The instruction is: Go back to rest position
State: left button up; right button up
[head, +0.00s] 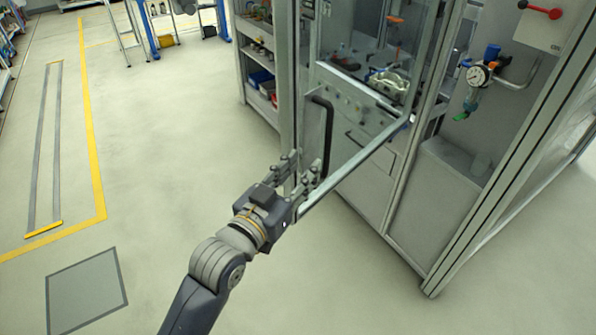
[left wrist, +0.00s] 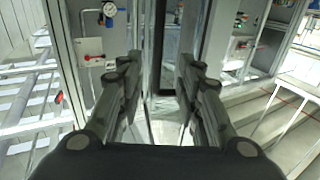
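My left gripper (head: 297,172) is at the free edge of an open, clear cabinet door (head: 345,150). Its two fingers are apart, and nothing is seen clamped between them. A black door handle (head: 319,135) is just above and beyond the fingertips. In the left wrist view the fingers of my left gripper (left wrist: 158,68) stand apart with a narrow upright part of the door between them. I cannot tell whether a finger touches the door. My right gripper is in neither view.
The machine cabinet (head: 440,190) has a pressure gauge (head: 478,75) on its right side. Shelves with bins (head: 262,82) stand behind the door. The floor to the left is clear, with yellow lines (head: 92,140) and a grey floor plate (head: 87,290).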

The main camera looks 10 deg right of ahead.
pick_arm(q)
jog(key=shift+s+a, duration=0.15)
jog(key=shift+a, duration=0.05)
dwell(0.3)
